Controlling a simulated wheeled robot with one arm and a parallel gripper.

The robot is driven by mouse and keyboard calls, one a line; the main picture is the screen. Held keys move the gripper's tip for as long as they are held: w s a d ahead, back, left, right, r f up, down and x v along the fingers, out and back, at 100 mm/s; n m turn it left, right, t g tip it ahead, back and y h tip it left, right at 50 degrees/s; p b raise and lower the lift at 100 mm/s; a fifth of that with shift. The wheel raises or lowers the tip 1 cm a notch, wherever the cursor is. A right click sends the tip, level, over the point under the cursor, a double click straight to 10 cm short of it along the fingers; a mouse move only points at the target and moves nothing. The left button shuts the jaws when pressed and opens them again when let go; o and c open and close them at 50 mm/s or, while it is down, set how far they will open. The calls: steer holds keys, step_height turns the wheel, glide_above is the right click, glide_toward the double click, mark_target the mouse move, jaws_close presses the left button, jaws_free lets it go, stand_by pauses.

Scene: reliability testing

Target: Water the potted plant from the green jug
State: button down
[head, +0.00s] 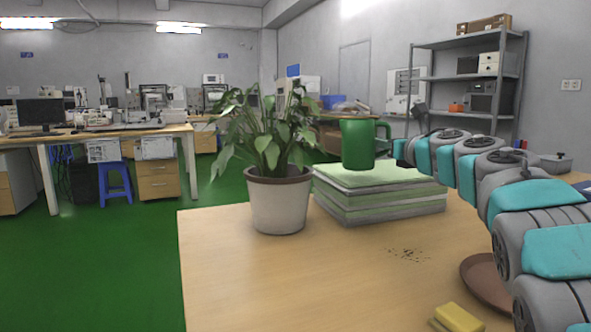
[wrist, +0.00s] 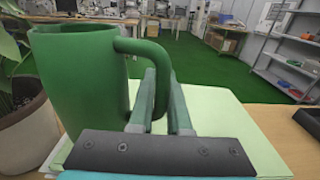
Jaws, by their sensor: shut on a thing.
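The green jug (head: 358,145) is upright at the stack of green-edged books or papers (head: 380,205); I cannot tell whether its base rests on the top or is just above it. My gripper (head: 402,150) reaches in from the right and is shut on the jug's handle. In the wrist view, the fingers (wrist: 165,105) close on the handle, with the jug body (wrist: 80,85) to the left; its base is partly hidden. The potted plant (head: 268,140), leafy in a pale pot with a brown rim, stands on the table just left of the stack.
The wooden table (head: 290,285) has free room in front of the pot. Dark specks (head: 408,254) lie on it. A brown dish (head: 482,278) and a yellow sponge-like block (head: 458,318) are at front right, near my arm. Shelves and desks stand farther back.

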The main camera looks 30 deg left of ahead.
mark_target(357, 120)
steer(key=shift+s+a+r+n+p, duration=0.2)
steer(key=shift+a+r+n+p, duration=0.1)
steer(key=shift+n, duration=0.4)
steer(key=s+a+r+n+p, duration=0.1)
steer(key=p, duration=0.1)
steer(key=a+r+n+h+p, duration=0.1)
steer(key=r+n, duration=0.1)
steer(key=s+a+r+n+p, duration=0.1)
steer(key=n+p, duration=0.1)
steer(key=shift+s+a+r+p, duration=0.3)
steer(key=shift+s+r+p, duration=0.05)
steer(key=shift+s+a+f+n+h, duration=0.1)
steer(key=shift+a+f+n+h, duration=0.1)
steer(key=shift+n+h, duration=0.25)
steer(key=shift+s+a+r+n+g+p, duration=0.15)
steer(key=shift+a+n+g+p, duration=0.05)
steer(key=shift+n+g+p, duration=0.2)
steer(key=shift+s+a+r+n+p, duration=0.15)
steer(key=shift+s+a+n+p, duration=0.15)
steer(key=shift+n, duration=0.45)
steer(key=shift+w+d+t+h, duration=0.1)
steer(key=shift+t+h, duration=0.15)
steer(key=shift+t, duration=0.05)
steer(key=shift+a+n, duration=0.25)
steer(key=shift+n, duration=0.05)
